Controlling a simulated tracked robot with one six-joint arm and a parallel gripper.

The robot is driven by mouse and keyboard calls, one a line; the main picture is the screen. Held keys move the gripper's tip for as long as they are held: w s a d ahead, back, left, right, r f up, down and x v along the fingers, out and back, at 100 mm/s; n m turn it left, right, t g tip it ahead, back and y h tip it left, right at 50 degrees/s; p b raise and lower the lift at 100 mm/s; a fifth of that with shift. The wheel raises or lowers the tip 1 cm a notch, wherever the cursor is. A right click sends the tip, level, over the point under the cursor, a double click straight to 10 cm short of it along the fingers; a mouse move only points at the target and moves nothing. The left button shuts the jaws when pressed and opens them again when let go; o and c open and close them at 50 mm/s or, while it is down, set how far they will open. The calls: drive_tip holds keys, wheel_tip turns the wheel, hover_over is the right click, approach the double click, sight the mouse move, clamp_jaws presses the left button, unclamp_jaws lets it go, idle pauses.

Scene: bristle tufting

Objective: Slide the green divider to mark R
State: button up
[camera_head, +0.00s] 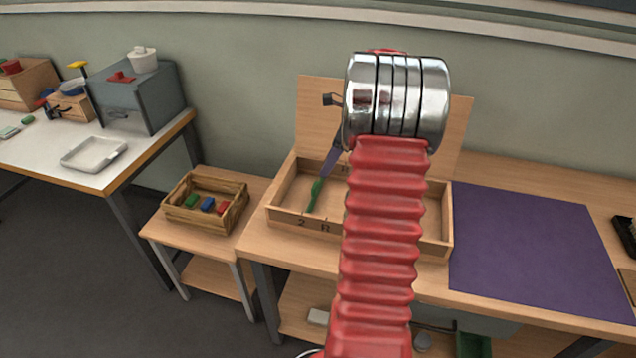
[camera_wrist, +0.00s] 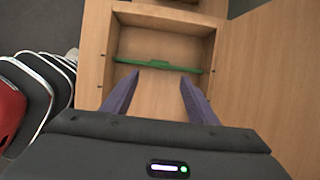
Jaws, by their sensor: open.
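The green divider (camera_head: 315,196) stands across the left part of a wooden box (camera_head: 284,216). Its front end is near the front wall, a little left of the mark R (camera_head: 325,227) and right of the mark 2 (camera_head: 301,222). In the wrist view the divider (camera_wrist: 152,64) runs side to side between the box walls. My gripper (camera_wrist: 160,77) is open, with its two purple fingers spread and their tips close to the divider. I cannot tell whether they touch it. In the head view my gripper (camera_head: 327,172) is partly hidden by my arm, which also covers the box's middle.
A raised wooden panel (camera_head: 446,125) stands behind the box. A purple mat (camera_head: 530,250) lies to its right. A crate (camera_head: 172,214) with coloured blocks sits on a low stand at left. A white table (camera_head: 45,160) with a tray and grey box stands farther left.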

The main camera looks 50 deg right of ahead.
sight(316, 185)
drive_tip(key=x, duration=1)
drive_tip(key=shift+w+f, duration=0.15)
drive_tip(key=shift+f, duration=0.2)
clamp_jaws()
